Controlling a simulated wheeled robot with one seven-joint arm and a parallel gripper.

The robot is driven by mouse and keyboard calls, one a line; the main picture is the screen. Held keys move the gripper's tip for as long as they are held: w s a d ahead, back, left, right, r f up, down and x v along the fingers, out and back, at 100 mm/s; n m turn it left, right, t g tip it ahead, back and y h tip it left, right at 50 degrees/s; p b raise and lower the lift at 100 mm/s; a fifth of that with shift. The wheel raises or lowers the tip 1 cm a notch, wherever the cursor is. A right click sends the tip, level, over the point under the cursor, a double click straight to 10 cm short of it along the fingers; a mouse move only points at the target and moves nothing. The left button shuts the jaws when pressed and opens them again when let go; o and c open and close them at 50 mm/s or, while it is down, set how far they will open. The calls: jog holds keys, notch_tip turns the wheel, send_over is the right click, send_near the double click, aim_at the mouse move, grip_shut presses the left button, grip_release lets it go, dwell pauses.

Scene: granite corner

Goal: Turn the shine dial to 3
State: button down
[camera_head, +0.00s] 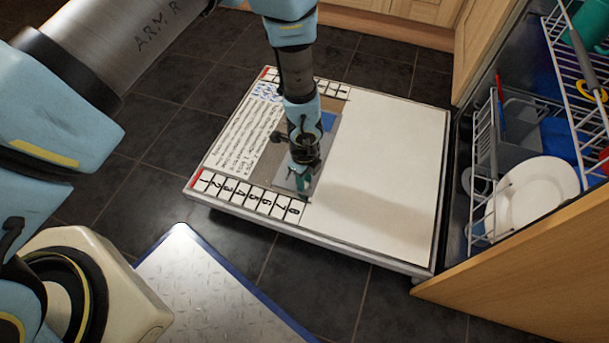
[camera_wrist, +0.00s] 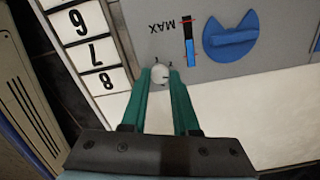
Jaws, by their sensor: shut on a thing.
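A small pale round dial (camera_wrist: 160,74) sits on the grey dispenser panel (camera_wrist: 140,22), with tiny dark marks around it too small to read. My gripper (camera_wrist: 159,76) has its green fingertips closed on the dial's two sides. The direction the dial points to cannot be made out. In the head view my gripper (camera_head: 302,182) points down at the lower end of the dispenser panel and hides the dial there.
A larger blue knob (camera_wrist: 232,38) and a black-and-blue level strip marked MAX (camera_wrist: 188,40) are beside the dial. A numbered strip (camera_head: 250,194) edges the white door (camera_head: 388,160). The rack (camera_head: 490,165) and a plate (camera_head: 537,190) stand at right.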

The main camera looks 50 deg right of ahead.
jog(key=shift+m+p, duration=0.5)
jog(key=shift+m, duration=0.6)
jog(key=c, duration=0.7)
grip_release()
notch_tip(320, 180, up, 11)
jog(key=p, duration=0.3)
jog(key=shift+f, duration=0.1)
